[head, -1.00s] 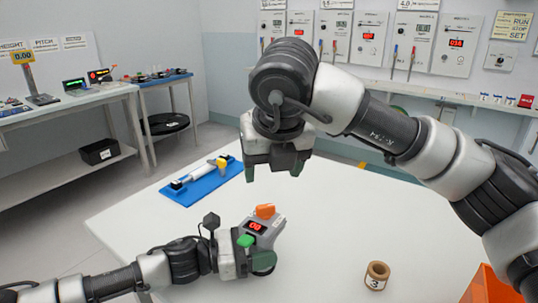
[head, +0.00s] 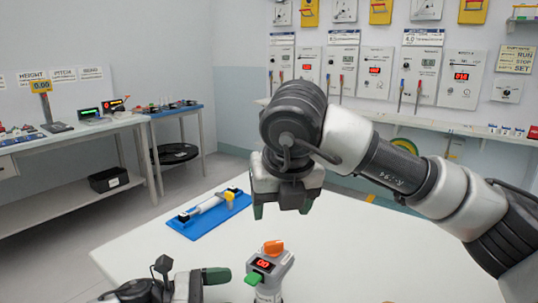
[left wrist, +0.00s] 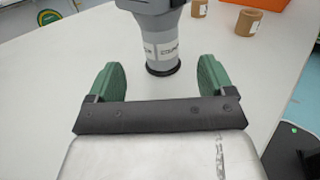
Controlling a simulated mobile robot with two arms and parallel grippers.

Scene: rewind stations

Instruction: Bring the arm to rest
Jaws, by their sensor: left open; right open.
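My right gripper (head: 282,208) hangs pointing down above the table in the head view, open and empty. My left gripper is only partly in the head view, low at the bottom edge, with one green finger showing left of a grey handheld device (head: 282,265). The device has a red display, an orange top and a green button. In the left wrist view my left gripper (left wrist: 160,85) is open, its green fingers apart. The device's grey lower body (left wrist: 163,50), with a black round base, stands just beyond the fingertips on the white table.
A blue tray (head: 188,228) with a white-and-yellow tool lies at the table's far left. Two brown rolls (left wrist: 249,21) and (left wrist: 199,8) and an orange bin (left wrist: 265,4) stand further off in the wrist view. Wall panels and a shelf (head: 400,118) are behind. The table's right half looks clear.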

